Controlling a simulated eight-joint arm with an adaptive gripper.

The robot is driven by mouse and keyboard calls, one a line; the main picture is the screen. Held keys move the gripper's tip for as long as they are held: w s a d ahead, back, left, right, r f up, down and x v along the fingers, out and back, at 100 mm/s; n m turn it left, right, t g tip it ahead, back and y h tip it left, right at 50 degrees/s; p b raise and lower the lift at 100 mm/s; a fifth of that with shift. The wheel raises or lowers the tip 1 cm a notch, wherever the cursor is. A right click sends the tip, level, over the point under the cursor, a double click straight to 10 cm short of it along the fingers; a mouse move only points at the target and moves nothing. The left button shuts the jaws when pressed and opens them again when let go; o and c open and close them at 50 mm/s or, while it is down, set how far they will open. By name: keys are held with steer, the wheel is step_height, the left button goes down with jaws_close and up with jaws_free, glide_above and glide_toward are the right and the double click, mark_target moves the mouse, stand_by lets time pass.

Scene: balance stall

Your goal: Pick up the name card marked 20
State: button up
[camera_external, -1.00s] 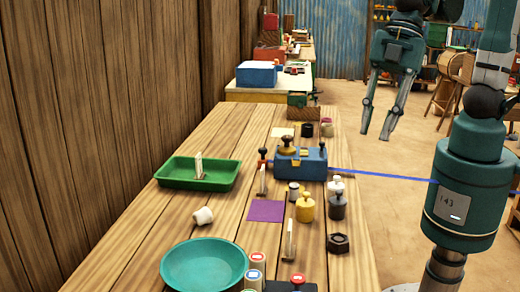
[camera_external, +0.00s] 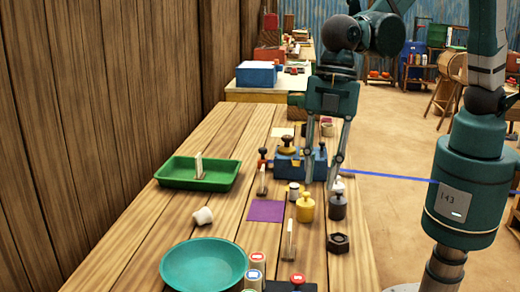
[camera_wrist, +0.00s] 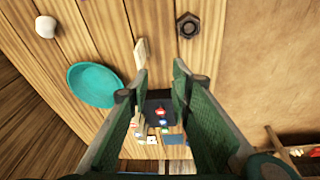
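Several pale upright cards show in the external view, and no mark on them can be read. One card (camera_external: 289,240) stands on the table beyond the teal bowl. Another card (camera_external: 263,180) stands left of the blue box, and a third card (camera_external: 198,166) stands in the green tray (camera_external: 215,184). My gripper (camera_external: 320,182) is open and empty, pointing down over the right side of the table by the blue box. In the wrist view, my gripper (camera_wrist: 160,72) has its fingers spread, with a pale card (camera_wrist: 140,53) just beyond the left fingertip.
The teal bowl (camera_external: 203,265) lies at the near end. A yellow weight (camera_external: 305,208), a dark weight (camera_external: 337,207), a dark hex nut (camera_external: 338,243) and the blue box (camera_external: 290,163) crowd the right side. A purple square (camera_external: 266,211) lies flat mid-table.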

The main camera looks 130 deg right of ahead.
steer(key=n+g, duration=0.1)
steer(key=n, duration=0.1)
glide_above(289, 237)
steer(key=s+d, duration=0.2)
steer(key=s, duration=0.1)
step_height(289, 237, down, 8)
steer(key=shift+d+f, duration=0.15)
steer(key=shift+f, duration=0.1)
steer(key=shift+f, duration=0.1)
steer(key=shift+w+f, duration=0.1)
steer(key=shift+f, duration=1.05)
steer(key=shift+w+a+f, duration=0.1)
steer(key=shift+w+f, duration=0.05)
steer(key=shift+f, duration=0.7)
steer(key=shift+w+a+f, duration=0.1)
steer(key=shift+w+f, duration=0.1)
steer(key=shift+f, duration=0.65)
steer(key=shift+w+a+f, duration=0.1)
steer(key=shift+w+f, duration=0.05)
steer(key=shift+f, duration=0.7)
jaws_close()
